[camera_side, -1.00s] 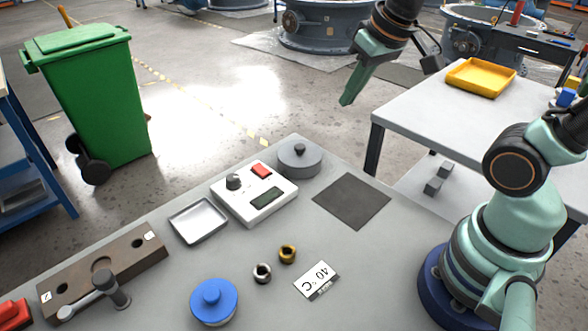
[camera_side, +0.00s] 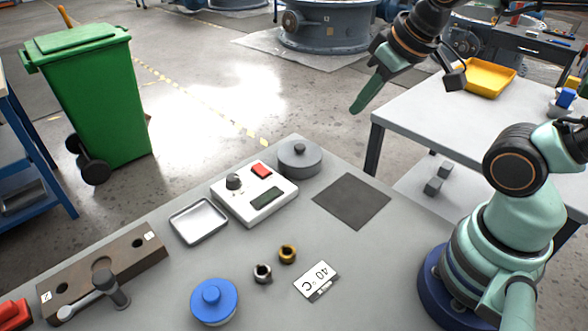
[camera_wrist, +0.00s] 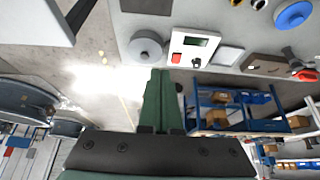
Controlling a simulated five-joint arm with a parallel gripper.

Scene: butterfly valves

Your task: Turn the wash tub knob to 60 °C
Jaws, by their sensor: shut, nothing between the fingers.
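The white control box (camera_side: 254,203) stands on the grey bench with a dark round knob (camera_side: 233,182), a red button (camera_side: 262,170) and a dark display (camera_side: 268,200). The knob's setting is too small to read. A grey round lidded tub (camera_side: 299,160) stands beside the box. A white card (camera_side: 317,281) appears to read 40 °C. My gripper (camera_side: 357,109) is shut and empty, high above the far edge of the bench, well apart from the knob. The wrist view shows its green fingers together (camera_wrist: 163,75), with the box (camera_wrist: 192,47) beyond them.
A metal tray (camera_side: 199,221), a blue lidded pot (camera_side: 213,301), two small rings (camera_side: 287,254) and a brown block with a lever (camera_side: 104,266) are on the bench. A dark mat (camera_side: 351,201) is bare. A side table (camera_side: 430,115) holds a yellow tray (camera_side: 481,78).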

